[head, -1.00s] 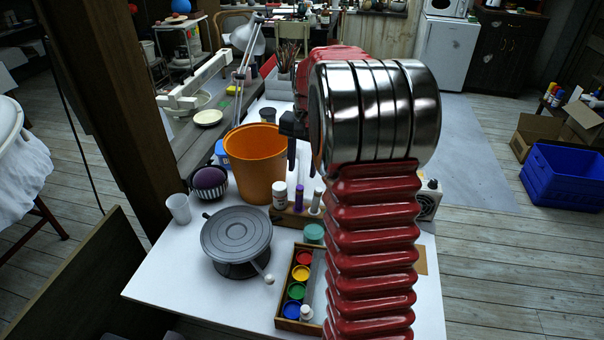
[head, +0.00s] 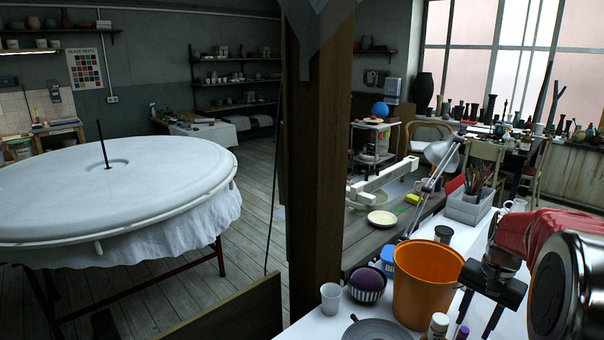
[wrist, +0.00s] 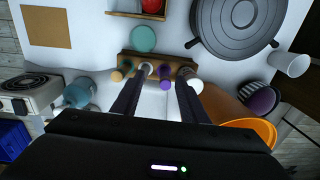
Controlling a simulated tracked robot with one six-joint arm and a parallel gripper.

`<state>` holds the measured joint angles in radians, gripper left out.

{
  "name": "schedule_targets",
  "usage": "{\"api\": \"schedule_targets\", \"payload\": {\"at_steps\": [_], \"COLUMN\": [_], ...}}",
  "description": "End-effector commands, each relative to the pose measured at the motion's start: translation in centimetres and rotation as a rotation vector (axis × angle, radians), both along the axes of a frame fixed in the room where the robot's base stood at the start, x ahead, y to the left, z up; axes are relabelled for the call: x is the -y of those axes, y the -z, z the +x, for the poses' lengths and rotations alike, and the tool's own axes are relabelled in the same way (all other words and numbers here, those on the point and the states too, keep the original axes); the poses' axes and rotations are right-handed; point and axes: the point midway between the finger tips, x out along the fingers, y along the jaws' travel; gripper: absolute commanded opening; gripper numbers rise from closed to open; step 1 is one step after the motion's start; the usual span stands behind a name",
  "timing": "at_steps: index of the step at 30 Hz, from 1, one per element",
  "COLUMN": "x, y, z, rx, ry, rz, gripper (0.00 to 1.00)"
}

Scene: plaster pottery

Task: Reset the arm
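My arm shows at the right edge of the head view, with red ribbed covering and a shiny metal joint. My gripper (head: 479,312) hangs to the right of the orange bucket (head: 428,292), fingers pointing down. In the wrist view my gripper (wrist: 157,98) has its two dark fingers apart, with nothing held between them. The fingers point towards a wooden block (wrist: 158,64) holding several small bottles, on the white table (wrist: 95,62). The fingers hide part of the bottles and block.
A white cup (head: 331,298), a striped bowl with a purple ball (head: 367,284) and a grey turntable (head: 376,332) stand left of the bucket. A wooden post (head: 317,150) rises beyond the table. A large round white-topped table (head: 110,190) is at left.

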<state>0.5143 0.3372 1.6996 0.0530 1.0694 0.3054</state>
Motion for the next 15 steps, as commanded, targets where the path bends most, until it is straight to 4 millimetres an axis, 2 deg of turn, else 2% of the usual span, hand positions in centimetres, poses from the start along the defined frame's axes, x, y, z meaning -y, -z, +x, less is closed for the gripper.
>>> {"api": "schedule_targets", "payload": {"at_steps": [15], "x": [-7.6], "y": [-2.5], "z": [-5.8], "rx": [0.044], "ry": [-0.252], "rz": [-0.056], "gripper": [0.40]}}
